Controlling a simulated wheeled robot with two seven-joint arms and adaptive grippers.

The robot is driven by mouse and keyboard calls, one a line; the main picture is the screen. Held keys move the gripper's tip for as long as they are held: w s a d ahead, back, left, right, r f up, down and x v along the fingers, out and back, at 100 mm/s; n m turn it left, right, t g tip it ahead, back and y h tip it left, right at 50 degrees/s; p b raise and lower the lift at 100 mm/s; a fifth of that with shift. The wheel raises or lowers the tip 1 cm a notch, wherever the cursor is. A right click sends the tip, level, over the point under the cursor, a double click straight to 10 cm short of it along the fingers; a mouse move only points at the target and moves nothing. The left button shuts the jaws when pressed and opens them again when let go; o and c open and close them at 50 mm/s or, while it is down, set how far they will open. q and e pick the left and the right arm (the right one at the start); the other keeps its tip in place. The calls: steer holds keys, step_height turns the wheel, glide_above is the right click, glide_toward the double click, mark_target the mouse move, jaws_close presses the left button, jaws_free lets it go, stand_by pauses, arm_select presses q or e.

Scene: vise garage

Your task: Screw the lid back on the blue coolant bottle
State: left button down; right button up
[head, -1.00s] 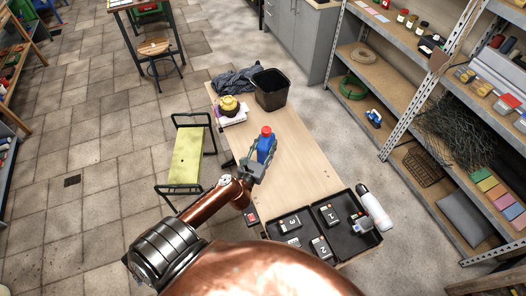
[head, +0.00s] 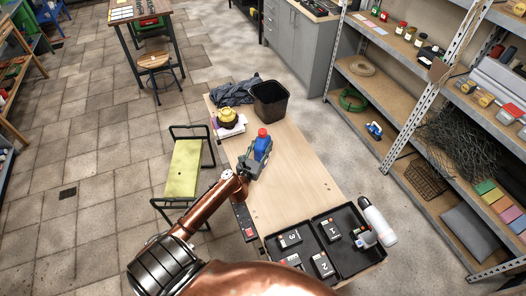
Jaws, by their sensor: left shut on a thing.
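A blue coolant bottle (head: 261,148) with a red top (head: 262,132) is over the left part of the wooden workbench (head: 290,170). It looks roughly upright. The red top sits at the bottle's upper end; whether it is screwed tight is too small to tell. My left gripper (head: 250,166) is shut on the bottle, reaching it from the near left side. Its fingers partly hide the bottle's lower part, and I cannot tell whether the base touches the bench. My right gripper is not in view.
A black bin (head: 270,101), dark cloth (head: 233,92) and yellow-and-black item (head: 228,117) occupy the bench's far end. A black tray (head: 346,270) with numbered boxes and a white bottle (head: 379,222) are at the near end. The bench middle is clear. A green-topped stool (head: 183,168) stands left.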

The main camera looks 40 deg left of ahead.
arm_select(q)
steer(key=shift+w+a+f, duration=0.45)
steer(key=shift+w+f, duration=0.05)
steer(key=shift+w, duration=0.05)
steer(key=f, duration=0.1)
steer(key=f+b, duration=0.2)
steer(key=shift+w+a+f, duration=0.25)
steer(key=shift+f, duration=0.25)
steer(key=shift+b, duration=0.3)
steer(key=shift+f, duration=0.2)
steer(key=c, duration=1.2)
jaws_free()
steer(key=shift+f, duration=0.1)
